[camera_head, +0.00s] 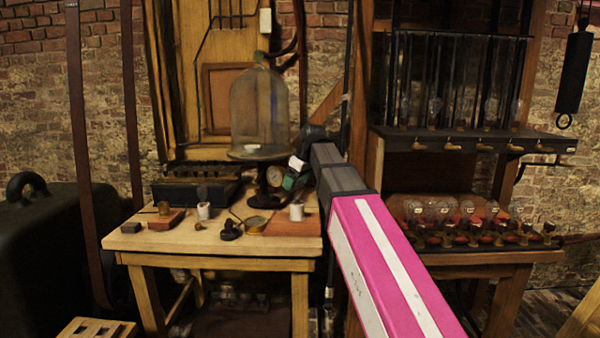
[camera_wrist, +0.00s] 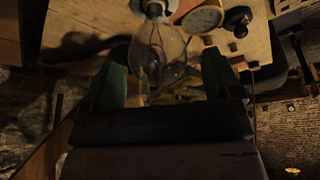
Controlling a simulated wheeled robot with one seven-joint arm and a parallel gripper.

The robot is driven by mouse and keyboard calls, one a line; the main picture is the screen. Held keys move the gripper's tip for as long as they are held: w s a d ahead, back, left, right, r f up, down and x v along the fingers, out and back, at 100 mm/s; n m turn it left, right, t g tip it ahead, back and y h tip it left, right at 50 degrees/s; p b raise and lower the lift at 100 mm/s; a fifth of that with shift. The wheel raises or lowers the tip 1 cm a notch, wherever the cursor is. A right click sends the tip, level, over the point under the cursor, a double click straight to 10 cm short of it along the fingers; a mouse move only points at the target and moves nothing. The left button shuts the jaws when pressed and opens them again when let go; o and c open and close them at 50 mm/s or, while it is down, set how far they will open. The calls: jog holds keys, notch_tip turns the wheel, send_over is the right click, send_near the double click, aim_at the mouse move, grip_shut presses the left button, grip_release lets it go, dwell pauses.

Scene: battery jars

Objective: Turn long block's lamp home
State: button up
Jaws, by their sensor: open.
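A clear glass lamp (camera_wrist: 158,48) stands between the two green fingertips of my gripper (camera_wrist: 160,85) in the wrist view. Its neck runs into a pale holder at the top edge. The fingers are open on either side of the glass; contact cannot be told. In the head view my gripper (camera_head: 291,181) is over the right end of the wooden table, just above a white holder (camera_head: 296,212). This holder stands on a reddish-brown block (camera_head: 292,226). The lamp's glass is hard to make out there. A smaller reddish block (camera_head: 166,219) lies at the table's left.
The table (camera_head: 180,241) also bears a second white holder (camera_head: 203,210), a brass dial (camera_head: 256,224), a dark knob (camera_head: 230,230) and a black box (camera_head: 195,191). A glass bell jar (camera_head: 258,108) stands close behind my gripper. A rack of jars (camera_head: 470,141) is right.

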jog(key=shift+w+a+f, duration=0.15)
jog(key=shift+f, duration=0.4)
jog(key=c, duration=1.1)
jog(key=shift+o, duration=0.2)
jog(key=m+t+h, duration=0.1)
jog(key=m, duration=0.3)
jog(key=shift+m, duration=0.3)
jog(key=shift+w+m+t+h, duration=0.1)
jog(key=shift+m+t+h, duration=0.25)
jog(key=shift+m, duration=0.55)
